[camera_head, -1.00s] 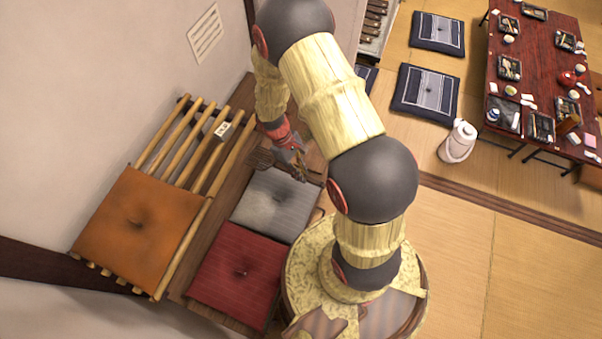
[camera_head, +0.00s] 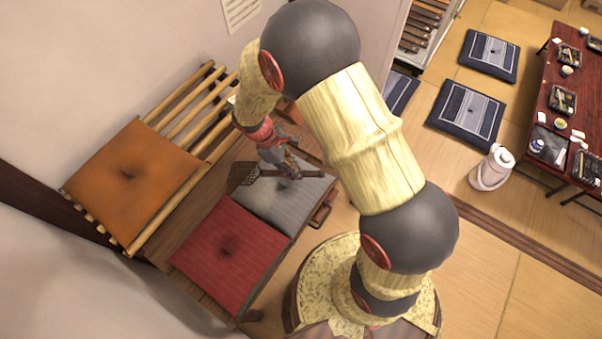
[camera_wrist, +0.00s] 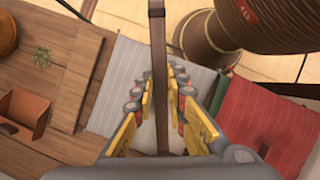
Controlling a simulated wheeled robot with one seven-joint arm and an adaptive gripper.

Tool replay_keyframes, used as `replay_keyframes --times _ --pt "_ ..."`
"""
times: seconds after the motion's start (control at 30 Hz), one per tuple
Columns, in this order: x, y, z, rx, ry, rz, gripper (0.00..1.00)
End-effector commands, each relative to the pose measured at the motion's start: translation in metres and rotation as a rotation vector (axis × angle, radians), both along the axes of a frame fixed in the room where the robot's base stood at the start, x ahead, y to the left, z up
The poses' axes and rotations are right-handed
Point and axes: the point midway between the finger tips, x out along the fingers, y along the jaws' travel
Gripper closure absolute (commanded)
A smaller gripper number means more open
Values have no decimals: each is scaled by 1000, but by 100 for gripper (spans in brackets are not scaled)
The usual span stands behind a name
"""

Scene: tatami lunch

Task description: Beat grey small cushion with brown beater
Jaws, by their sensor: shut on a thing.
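The grey small cushion (camera_head: 296,204) lies on a low wooden table beside the red cushion (camera_head: 230,252). My gripper (camera_head: 284,168) is above the grey cushion's far edge, shut on the handle of the brown beater (camera_head: 242,177). The beater lies sideways, its lattice head to the left at the grey cushion's corner and its handle end to the right. I cannot tell whether it touches the cushion. In the wrist view the handle (camera_wrist: 158,55) runs between my gripper's fingers (camera_wrist: 165,100), with the grey cushion (camera_wrist: 125,78) below; the beater's head is out of that view.
An orange cushion (camera_head: 128,180) lies on a slatted wooden rack against the wall, left of the table. The wrist view shows an open wooden box (camera_wrist: 24,108) and a small green plant (camera_wrist: 42,58) on the table. A white pot (camera_head: 491,168) stands on the open tatami at right.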

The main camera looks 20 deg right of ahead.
Motion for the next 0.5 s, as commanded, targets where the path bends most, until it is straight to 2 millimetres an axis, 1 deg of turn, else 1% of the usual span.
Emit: replay_keyframes --times 0.2,0.4,0.47,0.5 --pt "-4 -4 3 -3 3 47 100" --pt "-4 -4 3 -4 5 46 100" --pt "-4 -4 -1 -5 5 46 100" --pt "-5 -4 -8 -4 6 46 100"
